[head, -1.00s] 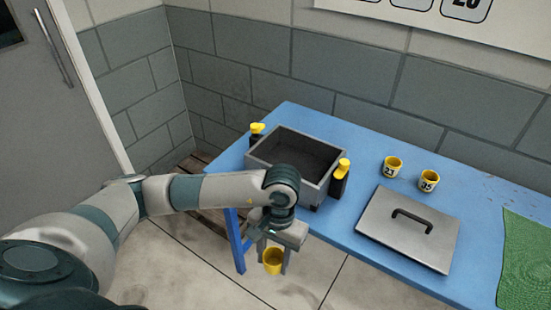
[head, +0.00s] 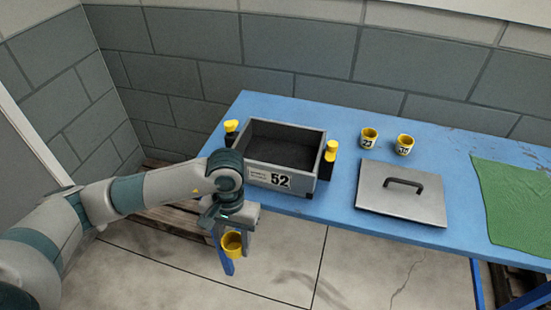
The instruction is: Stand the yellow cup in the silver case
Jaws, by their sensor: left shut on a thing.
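A yellow cup (head: 232,246) is held between the fingers of my left gripper (head: 234,238), in front of the table's front edge and over the floor. The cup looks roughly upright. The silver case (head: 268,179) stands open on the left part of the blue table, with a dark interior and a label reading 52 on its front. My gripper is in front of the case and to its lower left, apart from it. My left wrist covers the case's front left corner. My right gripper does not show.
The case's lid (head: 401,193) with a black handle lies flat on the blue table (head: 340,215). Yellow-topped black latches (head: 329,160) flank the case. A green cloth (head: 512,203) lies at right.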

